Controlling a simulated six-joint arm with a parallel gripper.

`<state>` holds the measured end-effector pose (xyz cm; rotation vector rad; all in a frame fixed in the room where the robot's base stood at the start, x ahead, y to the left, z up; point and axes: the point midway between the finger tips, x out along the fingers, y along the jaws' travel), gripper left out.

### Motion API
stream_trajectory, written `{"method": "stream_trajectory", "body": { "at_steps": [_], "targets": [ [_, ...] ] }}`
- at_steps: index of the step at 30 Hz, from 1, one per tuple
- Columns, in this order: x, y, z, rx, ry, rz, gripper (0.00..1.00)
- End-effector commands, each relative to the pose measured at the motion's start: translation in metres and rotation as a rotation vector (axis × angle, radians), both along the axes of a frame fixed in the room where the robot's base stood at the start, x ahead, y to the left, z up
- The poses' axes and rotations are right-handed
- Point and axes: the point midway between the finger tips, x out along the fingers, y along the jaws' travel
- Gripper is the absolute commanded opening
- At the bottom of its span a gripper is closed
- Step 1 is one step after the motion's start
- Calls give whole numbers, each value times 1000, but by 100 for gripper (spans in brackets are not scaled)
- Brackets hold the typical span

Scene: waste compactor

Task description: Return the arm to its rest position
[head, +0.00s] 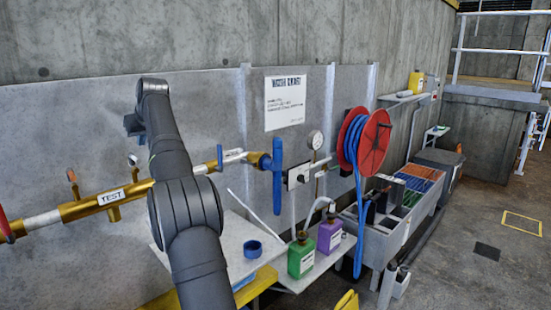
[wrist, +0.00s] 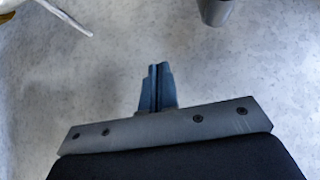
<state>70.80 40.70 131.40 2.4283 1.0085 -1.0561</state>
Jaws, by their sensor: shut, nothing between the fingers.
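My arm rises in the head view, bent at the elbow, with its upper end in front of the grey wall panel. My gripper (wrist: 157,88) shows in the wrist view with its two blue-grey fingers together and nothing between them. It points at a mottled grey surface. In the head view the gripper end is mostly hidden behind my arm, and only a dark part shows at its left.
A brass pipe (head: 80,209) labelled TEST runs behind my arm. A blue lever (head: 277,176), a red hose reel (head: 375,142), and green (head: 301,259) and purple (head: 329,237) bottles stand to the right. A blue cap (head: 252,249) lies on the shelf. The floor at far right is mostly clear.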

Motion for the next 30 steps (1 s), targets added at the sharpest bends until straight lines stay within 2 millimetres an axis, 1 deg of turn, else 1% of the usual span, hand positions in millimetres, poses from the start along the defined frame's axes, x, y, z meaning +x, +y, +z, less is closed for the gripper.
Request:
{"method": "stream_trajectory", "body": {
  "at_steps": [2, 3, 6, 13, 19, 27, 28, 30],
  "targets": [
    [4, 4, 0, 1, -1, 0, 0],
    [-3, -3, 12, 3, -3, -1, 0],
    [-13, -13, 26, 2, -3, -2, 0],
    [-29, -29, 51, 1, -1, -3, 0],
    [-35, -35, 59, 0, 1, -2, 0],
    [-36, -36, 60, 0, 1, -2, 0],
    [-36, -36, 60, 0, 1, -2, 2],
    [-36, -36, 60, 0, 1, -2, 16]
  ]
}}
